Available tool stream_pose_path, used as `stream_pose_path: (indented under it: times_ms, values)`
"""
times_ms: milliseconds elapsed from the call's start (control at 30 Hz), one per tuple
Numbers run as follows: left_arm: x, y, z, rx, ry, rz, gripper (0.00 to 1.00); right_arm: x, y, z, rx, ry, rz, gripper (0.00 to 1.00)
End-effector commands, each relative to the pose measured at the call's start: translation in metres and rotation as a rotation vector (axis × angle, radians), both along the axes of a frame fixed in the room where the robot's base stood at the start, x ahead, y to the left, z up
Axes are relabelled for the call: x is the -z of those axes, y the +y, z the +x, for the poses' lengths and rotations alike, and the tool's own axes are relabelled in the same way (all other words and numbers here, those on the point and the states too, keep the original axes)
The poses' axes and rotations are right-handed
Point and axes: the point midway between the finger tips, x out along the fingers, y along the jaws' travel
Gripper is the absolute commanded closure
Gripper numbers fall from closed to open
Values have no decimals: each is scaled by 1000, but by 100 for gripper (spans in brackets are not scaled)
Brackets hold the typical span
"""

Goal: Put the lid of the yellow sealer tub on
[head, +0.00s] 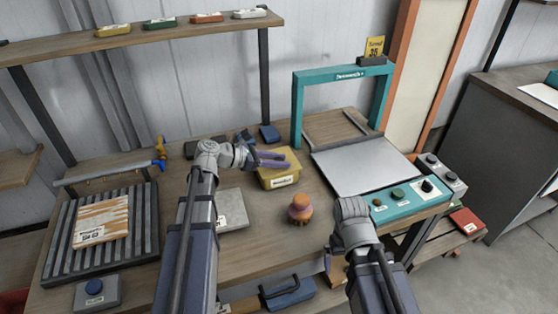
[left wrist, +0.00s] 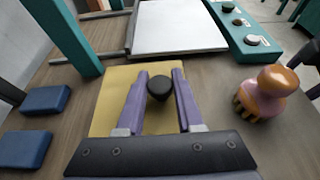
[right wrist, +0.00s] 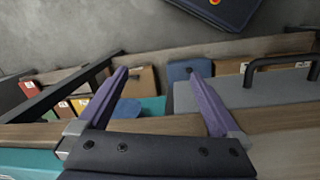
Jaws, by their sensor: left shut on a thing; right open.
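The yellow sealer tub (head: 283,181) stands on the workbench, with a label on its front. Its yellow lid (left wrist: 112,92) has a black knob (left wrist: 160,88) and lies flat at the tub's top; whether it sits fully down on the rim I cannot tell. My left gripper (head: 270,158) is over the tub, and in the left wrist view (left wrist: 160,76) its purple fingers are shut on the knob from both sides. My right gripper (right wrist: 156,74) is open and empty, at the front edge of the bench, away from the tub; in the head view my arm mostly hides it.
An orange and purple knobbed object (head: 300,209) stands just right of the tub. A grey plate (head: 232,210) lies left of it. The teal frame press (head: 297,110) with its flat grey bed (head: 365,165) and control panel (head: 410,200) is to the right. Blue blocks (left wrist: 45,100) lie behind.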

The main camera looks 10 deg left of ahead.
Motion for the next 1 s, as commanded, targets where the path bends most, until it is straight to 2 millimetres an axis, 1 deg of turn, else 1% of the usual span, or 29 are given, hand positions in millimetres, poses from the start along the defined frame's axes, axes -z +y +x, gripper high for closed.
stream_pose_path:
  times_ms: [133, 167, 467, 767, 867, 1000]
  values:
    - [0, 0, 0, 0, 0, 0, 100, 0, 0, 0, 0, 0, 0, 0]
    - [0, 0, 0, 0, 0, 0, 63, 0, 0, 0, 0, 0, 0, 0]
    - [0, 0, 0, 0, 0, 0, 30, 0, 0, 0, 0, 0, 0, 0]
    - [-2, 3, -2, -1, 0, 0, 29, -2, 0, 0, 0, 0, 0, 0]
    - [-8, 11, -7, -2, 0, 0, 29, -8, 0, 0, 0, 0, 0, 0]
    - [-18, 30, -20, -4, 0, 0, 29, -18, 0, 0, 0, 0, 0, 0]
